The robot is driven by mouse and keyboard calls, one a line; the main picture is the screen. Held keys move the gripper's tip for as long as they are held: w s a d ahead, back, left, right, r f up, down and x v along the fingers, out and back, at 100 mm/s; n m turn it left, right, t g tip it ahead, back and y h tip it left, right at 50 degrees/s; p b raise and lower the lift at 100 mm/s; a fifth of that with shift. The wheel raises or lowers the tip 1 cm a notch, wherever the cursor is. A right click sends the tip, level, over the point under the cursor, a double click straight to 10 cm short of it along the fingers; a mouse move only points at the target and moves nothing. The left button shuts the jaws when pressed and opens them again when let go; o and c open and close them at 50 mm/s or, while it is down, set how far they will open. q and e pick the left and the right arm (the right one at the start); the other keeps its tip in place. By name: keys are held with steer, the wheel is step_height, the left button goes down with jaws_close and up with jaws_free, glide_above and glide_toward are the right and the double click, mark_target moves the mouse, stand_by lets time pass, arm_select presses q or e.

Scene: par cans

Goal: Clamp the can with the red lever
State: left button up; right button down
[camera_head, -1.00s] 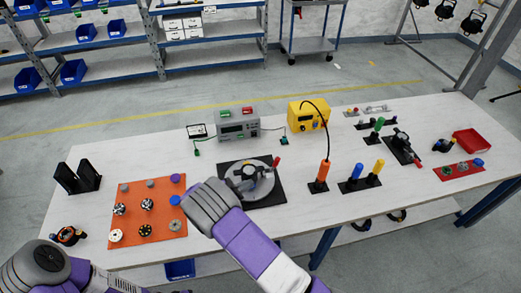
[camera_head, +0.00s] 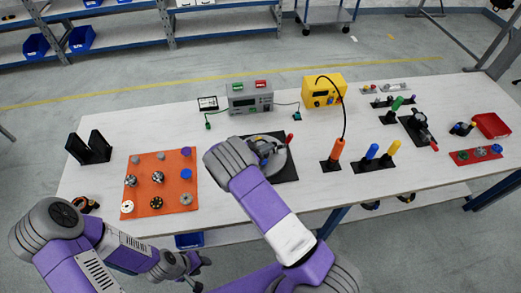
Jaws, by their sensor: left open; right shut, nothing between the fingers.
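A round grey metal fixture (camera_head: 277,167) sits on a black square plate (camera_head: 288,178) near the table's middle. A short red lever (camera_head: 290,139) stands up at its right back side. A can cannot be told apart clearly at this size, and my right arm covers the fixture's left part. My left gripper (camera_head: 203,273) is open and empty, low in front of the table's front edge, well apart from the fixture. My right arm's grey joint is just left of the fixture. My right gripper's fingers are hidden.
An orange mat (camera_head: 168,172) with several small parts lies at left. An orange-handled tool (camera_head: 336,152) stands right of the fixture, beside blue and yellow handles. A black clamp (camera_head: 416,128) and red tray (camera_head: 491,126) are at right. Grey (camera_head: 250,98) and yellow (camera_head: 322,92) boxes stand behind.

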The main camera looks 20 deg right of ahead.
mark_target(287, 139)
arm_select(q)
steer(key=shift+r, duration=0.15)
arm_select(e)
steer(key=x, duration=0.8)
arm_select(q)
steer(key=shift+s, duration=0.1)
arm_select(e)
steer(key=shift+w+d, duration=0.1)
